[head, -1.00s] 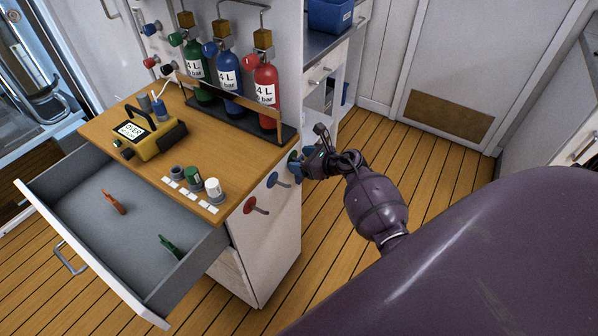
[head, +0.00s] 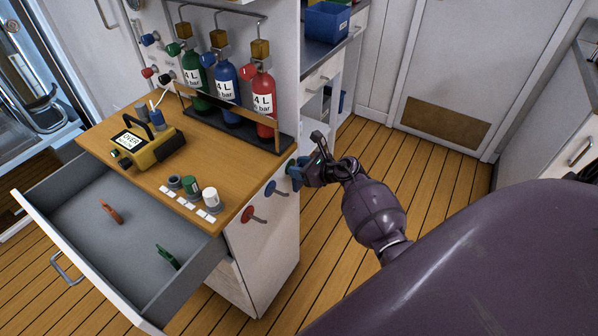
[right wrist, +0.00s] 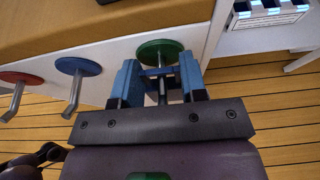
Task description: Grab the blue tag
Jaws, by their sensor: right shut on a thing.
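The blue tag (right wrist: 158,71) is a small blue piece in the right wrist view, at the green hook (right wrist: 160,52) on the cabinet's side. My right gripper (right wrist: 160,82) has its two blue fingers on either side of the tag and is shut on it. In the head view the right gripper (head: 300,172) is at the green hook, the one farthest back, and hides most of the tag. I cannot tell whether the tag still hangs on the hook. My left gripper is not in view.
A blue hook (head: 278,188) and a red hook (head: 254,214) stick out beside it. The open drawer (head: 85,230) holds an orange tag (head: 110,211) and a green tag (head: 167,257). A yellow device (head: 148,146) and gas bottles stand on top. The floor right of the cabinet is clear.

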